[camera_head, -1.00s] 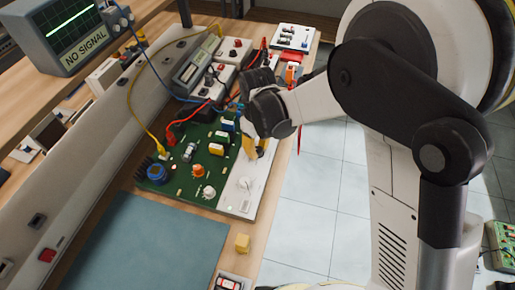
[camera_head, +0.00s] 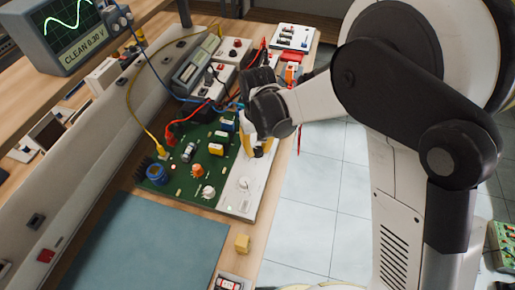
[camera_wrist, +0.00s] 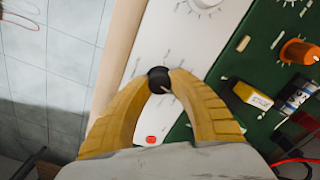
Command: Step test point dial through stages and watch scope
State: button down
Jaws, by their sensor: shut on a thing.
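The test point dial (camera_wrist: 159,80) is a small black knob on a white panel (camera_wrist: 165,42). In the wrist view the yellow fingers of my gripper (camera_wrist: 158,82) are shut around the knob, one on each side. The scope (camera_head: 75,30) stands on the shelf at upper left. Its screen shows a green sine wave and reads "CLEAN 0.30 V".
A green circuit board (camera_head: 185,170) with several components lies beside the panel. Yellow, red and blue leads cross behind it. A second white knob (camera_head: 243,183) is on the panel.

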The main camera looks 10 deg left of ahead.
aim_at(258, 148)
jog(key=shift+m, duration=0.7)
jog(key=c, duration=1.1)
grip_release()
jog(key=shift+c, duration=0.2)
notch_tip(258, 148, up, 12)
